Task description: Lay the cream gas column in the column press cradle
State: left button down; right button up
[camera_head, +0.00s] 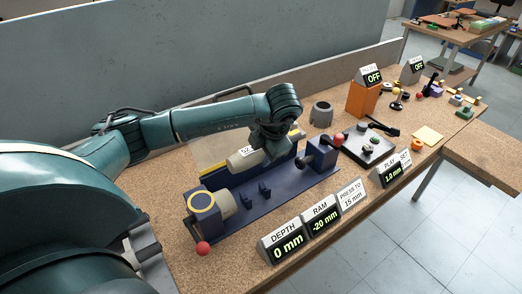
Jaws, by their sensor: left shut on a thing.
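The cream gas column (240,161), with a small white label, shows just left of my left gripper (268,152). The gripper is shut on it, and its wrist hides the column's right part. The column appears behind and above these supports; the exact gap is hard to tell. My right gripper is out of view.
Signs reading DEPTH 0 mm (283,244), RAM -20 mm (321,219) and PRESS TO 15 mm (351,193) line the front edge. A red ball knob (203,248) is at the press's left end. A grey cup-like part (321,113) and an orange block (362,99) stand behind.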

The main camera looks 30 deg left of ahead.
pick_arm(q)
notch_tip(320, 180, down, 3)
jog(key=shift+r+b, duration=0.2)
jog(key=shift+b, duration=0.8)
notch_tip(320, 180, down, 7)
jog(key=b, duration=0.6)
jog(key=shift+f, duration=0.2)
jog(key=shift+f+b, duration=0.6)
jog(key=shift+b, duration=0.05)
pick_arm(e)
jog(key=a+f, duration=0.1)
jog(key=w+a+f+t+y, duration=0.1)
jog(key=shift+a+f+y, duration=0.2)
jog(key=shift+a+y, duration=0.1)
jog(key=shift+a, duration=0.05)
